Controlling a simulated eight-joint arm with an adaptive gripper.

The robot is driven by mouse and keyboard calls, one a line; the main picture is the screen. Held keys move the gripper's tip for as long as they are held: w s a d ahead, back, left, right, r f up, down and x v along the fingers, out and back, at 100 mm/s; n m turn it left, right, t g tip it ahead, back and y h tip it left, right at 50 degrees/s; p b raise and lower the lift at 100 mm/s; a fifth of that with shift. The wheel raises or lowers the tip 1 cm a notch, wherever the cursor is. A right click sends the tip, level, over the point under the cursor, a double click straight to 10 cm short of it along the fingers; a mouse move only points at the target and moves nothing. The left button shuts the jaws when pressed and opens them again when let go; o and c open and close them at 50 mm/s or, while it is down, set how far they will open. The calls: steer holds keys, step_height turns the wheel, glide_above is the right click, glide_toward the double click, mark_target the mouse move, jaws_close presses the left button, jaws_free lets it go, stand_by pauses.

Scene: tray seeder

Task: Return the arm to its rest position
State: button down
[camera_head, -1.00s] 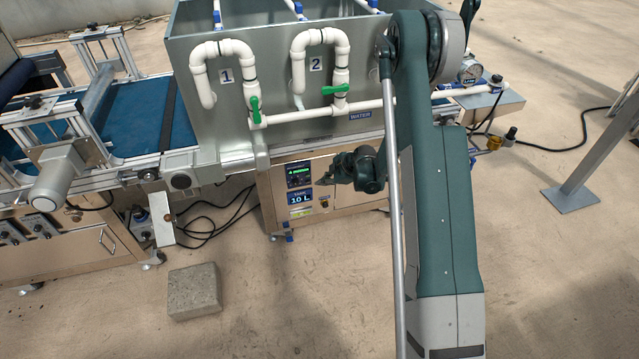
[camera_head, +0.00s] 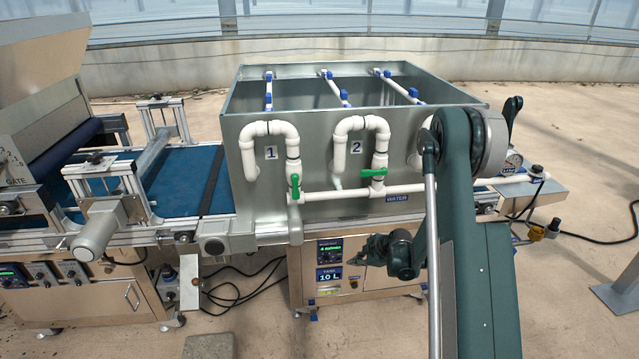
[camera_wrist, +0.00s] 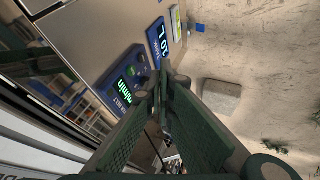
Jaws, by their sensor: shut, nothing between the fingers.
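My arm (camera_head: 475,260) stands in front of the right part of the grey water tank in the head view. My gripper (camera_head: 358,256) is small there, in front of the steel cabinet under the tank, just right of the control panel (camera_head: 329,251). In the wrist view my gripper (camera_wrist: 163,92) shows its dark green fingers brought together with nothing between them. The control panel's lit green display (camera_wrist: 124,94) and blue 10 L label (camera_wrist: 158,42) lie beyond the fingertips. I cannot tell the exact gap between gripper and cabinet.
The tank (camera_head: 320,215) carries white pipes; green valve handle 1 (camera_head: 294,187) is upright and handle 2 (camera_head: 373,172) lies level. A conveyor (camera_head: 185,185) runs left. A concrete block (camera_head: 209,346) lies on the floor. A grey post base (camera_head: 617,298) stands at right.

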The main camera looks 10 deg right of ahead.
steer(key=shift+w+a+f, duration=0.2)
steer(key=shift+a+f, duration=0.2)
steer(key=shift+f, duration=0.45)
steer(key=shift+w+a+f, duration=0.25)
steer(key=shift+a+f, duration=0.15)
steer(key=shift+f, duration=0.45)
steer(key=shift+w+a+f, duration=0.2)
steer(key=shift+a+f, duration=0.2)
steer(key=shift+f, duration=0.45)
steer(key=shift+f+b, duration=0.15)
steer(key=shift+b, duration=0.15)
